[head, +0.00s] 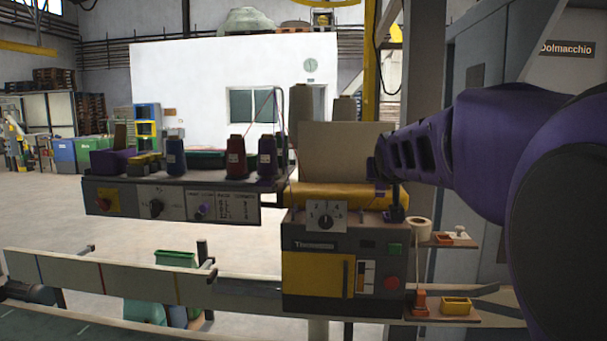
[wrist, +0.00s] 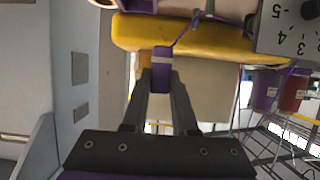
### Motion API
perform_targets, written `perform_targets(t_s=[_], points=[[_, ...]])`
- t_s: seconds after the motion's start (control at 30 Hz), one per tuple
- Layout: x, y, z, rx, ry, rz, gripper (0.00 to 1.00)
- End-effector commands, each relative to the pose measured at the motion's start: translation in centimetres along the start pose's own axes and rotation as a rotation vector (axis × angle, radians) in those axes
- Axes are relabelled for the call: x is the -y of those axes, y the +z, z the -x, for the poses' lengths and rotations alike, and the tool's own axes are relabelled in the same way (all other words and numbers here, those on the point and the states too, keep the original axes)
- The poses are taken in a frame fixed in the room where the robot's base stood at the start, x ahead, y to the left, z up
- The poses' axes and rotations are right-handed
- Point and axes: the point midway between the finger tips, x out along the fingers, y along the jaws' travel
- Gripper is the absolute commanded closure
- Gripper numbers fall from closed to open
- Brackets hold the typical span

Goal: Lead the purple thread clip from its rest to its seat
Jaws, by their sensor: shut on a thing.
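The purple thread clip (wrist: 161,72), with a pale band across it, is held between the two dark fingers of my gripper (wrist: 160,82) in the wrist view. A purple thread (wrist: 184,36) runs from the clip up and to the right, past the yellow cover (wrist: 150,34). In the head view my gripper (head: 376,166) is at the right end of the sewing machine (head: 317,262), above its yellow cover (head: 330,196). The clip is too small there to make out surely. I cannot tell which part is the seat or which is the rest.
A shelf (head: 140,202) with knobs carries spools, among them a blue one (head: 175,158) and a dark red one (head: 236,160). Small trays (head: 450,239) with a white roll (head: 420,231) stick out right of the machine. A grey post (head: 423,100) stands close behind my arm.

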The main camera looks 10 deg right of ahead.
Motion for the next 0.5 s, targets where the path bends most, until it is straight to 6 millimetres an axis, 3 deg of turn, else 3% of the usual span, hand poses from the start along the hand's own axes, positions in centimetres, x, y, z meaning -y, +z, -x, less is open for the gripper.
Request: perform_targets(t_s=[0.5], points=[[-2.9, -0.4, 0.2, 0.000, -0.001, -0.003, 1.00]])
